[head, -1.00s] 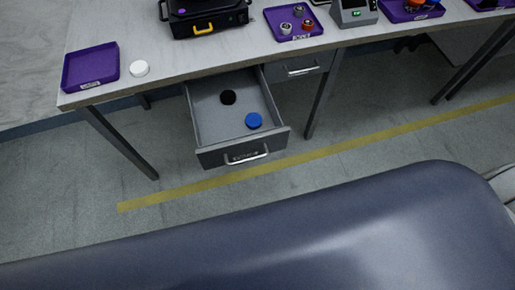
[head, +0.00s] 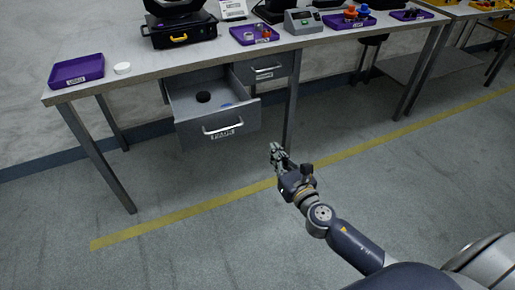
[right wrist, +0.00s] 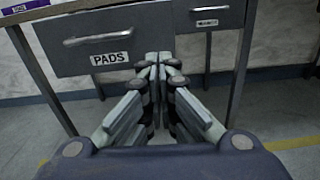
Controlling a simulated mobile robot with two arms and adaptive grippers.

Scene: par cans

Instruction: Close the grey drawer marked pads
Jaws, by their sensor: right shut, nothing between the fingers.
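The grey drawer marked pads (head: 217,130) stands pulled out under the bench in the head view. A black round thing (head: 203,97) and a blue round thing (head: 226,106) lie inside it. Its front with the bar handle and the PADS label (right wrist: 110,59) fills the upper left of the right wrist view. My right gripper (head: 275,149) is shut and empty, in front of the drawer and to the right of and below its front in the head view. In the right wrist view my fingers (right wrist: 158,62) are together near the drawer front's right edge. My left gripper is not in view.
A second grey drawer (head: 266,69) beside it is closed. The grey bench (head: 130,77) has legs on both sides of the drawers. A purple tray (head: 77,71), a white round thing (head: 122,68) and a black case (head: 180,32) stand on top. The floor in front is clear.

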